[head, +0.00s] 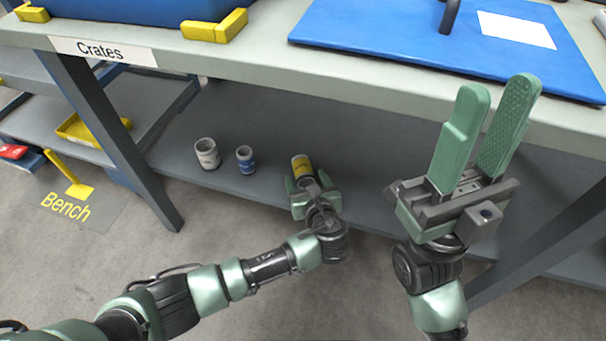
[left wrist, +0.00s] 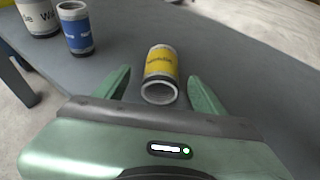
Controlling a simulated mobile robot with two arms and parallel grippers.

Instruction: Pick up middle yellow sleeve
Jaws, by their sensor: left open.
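The yellow sleeve (head: 301,167) lies on its side on the lower shelf under the table, its open end toward my left gripper. It also shows in the left wrist view (left wrist: 161,66), between and a little beyond the fingertips. My left gripper (head: 309,183) is open, with one finger on each side of the sleeve's near end and a gap to both. My right gripper (head: 492,130) is raised in front of the table at the right, empty, its two fingers pointing up and apart.
A blue-banded sleeve (head: 246,160) and a white-banded sleeve (head: 207,153) stand upright on the lower shelf (head: 270,120), left of the yellow one. The tabletop edge (head: 250,63) overhangs the shelf. A blue mat (head: 400,35) lies on top. A table leg (head: 115,140) stands at left.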

